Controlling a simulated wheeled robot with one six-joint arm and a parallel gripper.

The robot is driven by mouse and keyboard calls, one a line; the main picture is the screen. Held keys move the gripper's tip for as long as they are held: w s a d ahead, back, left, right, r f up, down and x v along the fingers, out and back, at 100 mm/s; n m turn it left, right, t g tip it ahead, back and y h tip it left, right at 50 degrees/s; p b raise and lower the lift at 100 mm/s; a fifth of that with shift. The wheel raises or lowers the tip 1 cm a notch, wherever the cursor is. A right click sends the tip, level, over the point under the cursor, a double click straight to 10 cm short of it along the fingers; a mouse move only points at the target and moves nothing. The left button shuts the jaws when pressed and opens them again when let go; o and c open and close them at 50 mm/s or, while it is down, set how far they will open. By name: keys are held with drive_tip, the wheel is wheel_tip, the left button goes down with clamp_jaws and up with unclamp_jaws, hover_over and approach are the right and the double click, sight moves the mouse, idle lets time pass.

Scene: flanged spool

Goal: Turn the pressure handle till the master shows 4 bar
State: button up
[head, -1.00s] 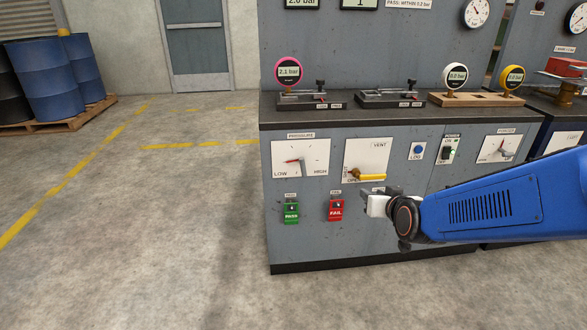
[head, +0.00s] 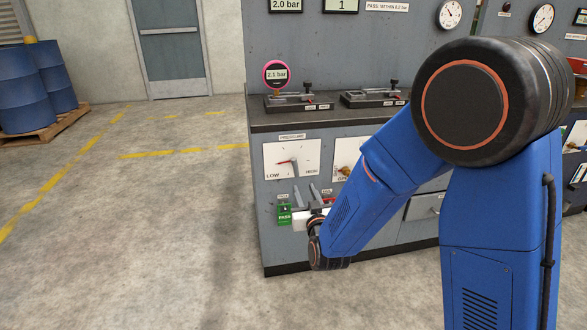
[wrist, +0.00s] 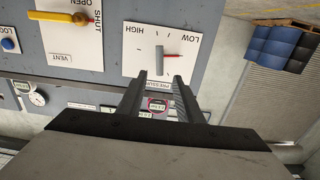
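The pressure handle (head: 293,163) is a grey bar on a white plate marked LOW to HIGH; its red pointer lies toward LOW. In the wrist view the handle (wrist: 159,60) appears upside down, just beyond my fingertips. My gripper (head: 306,189) is below the plate, fingers pointing up at the panel. In the wrist view my gripper (wrist: 159,78) is open and empty, its fingers on either side of the handle's line. A panel display (head: 286,5) reads 2.0 bar. A pink-rimmed gauge (head: 277,75) reads 2.1 bar. No label in view tells which is the master.
The vent plate (head: 344,160) is partly hidden by my arm; its yellow handle (wrist: 60,17) shows in the wrist view. A green PASS button (head: 284,214) is close beside my gripper. Blue barrels (head: 25,90) stand far left, with clear floor between.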

sight(296, 169)
drive_tip(key=x, duration=1.6)
